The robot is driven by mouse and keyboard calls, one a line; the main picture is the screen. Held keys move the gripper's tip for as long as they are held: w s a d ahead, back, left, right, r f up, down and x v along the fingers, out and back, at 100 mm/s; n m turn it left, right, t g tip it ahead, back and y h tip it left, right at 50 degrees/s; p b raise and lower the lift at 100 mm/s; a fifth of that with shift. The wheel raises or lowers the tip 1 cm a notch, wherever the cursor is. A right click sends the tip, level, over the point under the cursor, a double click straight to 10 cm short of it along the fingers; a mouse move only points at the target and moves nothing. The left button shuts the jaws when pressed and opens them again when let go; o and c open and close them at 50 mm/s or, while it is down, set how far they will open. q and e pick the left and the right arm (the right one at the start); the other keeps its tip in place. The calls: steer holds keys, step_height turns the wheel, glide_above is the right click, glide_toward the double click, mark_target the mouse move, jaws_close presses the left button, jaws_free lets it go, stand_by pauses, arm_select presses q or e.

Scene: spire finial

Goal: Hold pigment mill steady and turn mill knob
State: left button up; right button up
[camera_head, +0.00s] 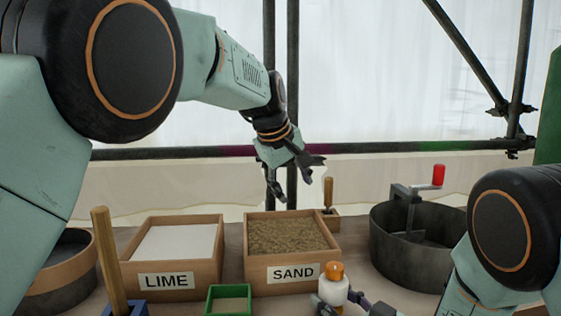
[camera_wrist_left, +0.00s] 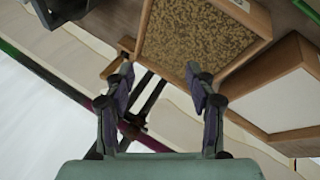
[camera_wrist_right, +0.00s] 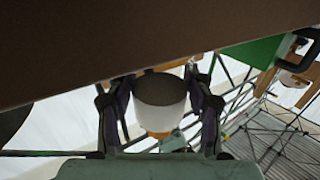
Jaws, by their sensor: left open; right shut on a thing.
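The pigment mill appears to be the small white body with an orange knob (camera_head: 334,271) on top, at the front of the table in the head view. My right gripper (camera_head: 336,303) is shut around its white body; the right wrist view shows the mill (camera_wrist_right: 160,98) between both fingers (camera_wrist_right: 160,105), its orange part toward the lower picture edge. My left gripper (camera_head: 299,178) is open and empty, raised behind the sand box and well above the mill. The left wrist view shows its spread fingers (camera_wrist_left: 163,90) with nothing between them.
The lime box (camera_head: 172,280) and sand box (camera_head: 292,273) stand behind the mill, with a green tray (camera_head: 228,292) in front. A dark drum (camera_head: 385,255) with a red-handled crank (camera_head: 438,175) stands at right. A wooden handle (camera_head: 108,255) rises at left. Scaffold bars cross behind.

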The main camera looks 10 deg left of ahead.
arm_select(q)
steer(key=w+a+r+m+t+y, duration=0.1)
steer(key=w+a+r+m+t, duration=0.1)
steer(key=m, duration=0.5)
steer(key=w+a+r+m+t, duration=0.2)
steer(key=w+r+m+t, duration=0.3)
steer(key=w+m, duration=0.2)
steer(key=shift+w+a+r+m+t+y, duration=0.2)
steer(key=shift+w+r+m+t+y, duration=0.15)
steer(key=shift+m, duration=0.35)
steer(key=shift+s+f, duration=0.1)
